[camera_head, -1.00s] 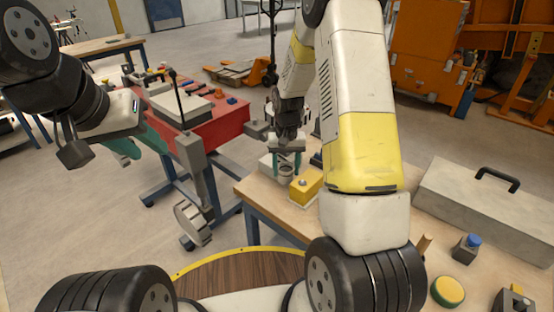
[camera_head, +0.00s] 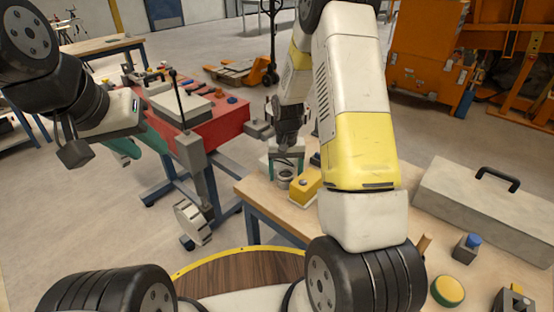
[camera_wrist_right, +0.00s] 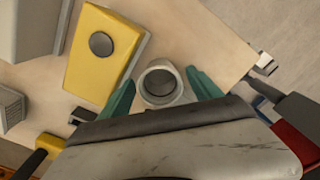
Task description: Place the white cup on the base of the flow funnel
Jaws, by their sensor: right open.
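The white cup (camera_wrist_right: 160,83) shows in the right wrist view as a pale round rim with a dark grey inside. It stands upright on the wooden table and also shows in the head view (camera_head: 286,173). My right gripper (camera_head: 286,168) points down over it, open, with one teal finger on each side of the cup. In the right wrist view (camera_wrist_right: 163,88) small gaps show between cup and fingers. My left gripper (camera_head: 142,145) is at the left, its teal fingers apart and empty. I cannot make out the flow funnel or its base.
A yellow block with a grey knob (camera_head: 306,185) stands close beside the cup. A grey case (camera_head: 480,205) lies at the right of the table (camera_head: 270,200). A red workbench (camera_head: 225,125) is behind.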

